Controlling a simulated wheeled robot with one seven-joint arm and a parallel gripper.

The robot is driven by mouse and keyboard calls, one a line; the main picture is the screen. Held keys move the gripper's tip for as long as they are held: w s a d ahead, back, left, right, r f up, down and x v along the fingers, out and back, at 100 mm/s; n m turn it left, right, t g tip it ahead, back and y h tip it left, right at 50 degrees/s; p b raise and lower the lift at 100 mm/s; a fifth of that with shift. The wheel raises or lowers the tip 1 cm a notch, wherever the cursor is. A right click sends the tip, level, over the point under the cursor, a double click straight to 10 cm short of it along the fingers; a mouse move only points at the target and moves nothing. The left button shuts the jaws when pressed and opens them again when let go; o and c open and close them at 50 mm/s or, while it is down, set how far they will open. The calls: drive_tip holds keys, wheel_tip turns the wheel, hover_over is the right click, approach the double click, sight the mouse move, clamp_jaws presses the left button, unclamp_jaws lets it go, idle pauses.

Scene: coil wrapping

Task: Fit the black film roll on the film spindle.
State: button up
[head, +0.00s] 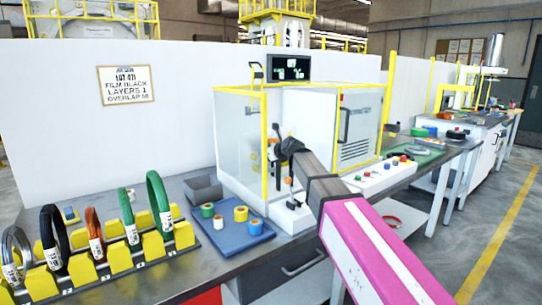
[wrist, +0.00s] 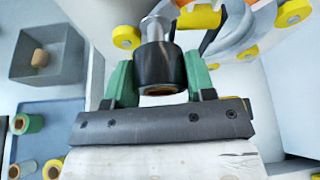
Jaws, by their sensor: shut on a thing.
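A black film roll (wrist: 160,64) with a brown core sits between the green fingers of my gripper (wrist: 160,82) in the wrist view, and the gripper is shut on it. A bright metal spindle (wrist: 154,27) with a round cap stands right at the roll's far end, in line with it. I cannot tell whether the roll is around the spindle or just in front of it. In the head view my gripper (head: 284,152) is inside the wrapping machine (head: 300,110), and my arm hides part of it. The sign (head: 126,85) reads film black, layers 1.
A blue tray (head: 232,240) with several green and yellow rolls lies in front of the machine, beside a grey bin (head: 203,188). Coils stand in a yellow rack (head: 120,258) at left. Yellow rollers (wrist: 127,37) and the machine's walls are close around the gripper.

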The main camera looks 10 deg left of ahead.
drive_tip(key=shift+w+a, duration=0.7)
drive_tip(key=shift+a, duration=0.15)
drive_tip(key=o, duration=1)
drive_tip(key=v, duration=1)
drive_tip(key=shift+s+d+r, duration=0.15)
drive_tip(key=shift+s+d, duration=0.1)
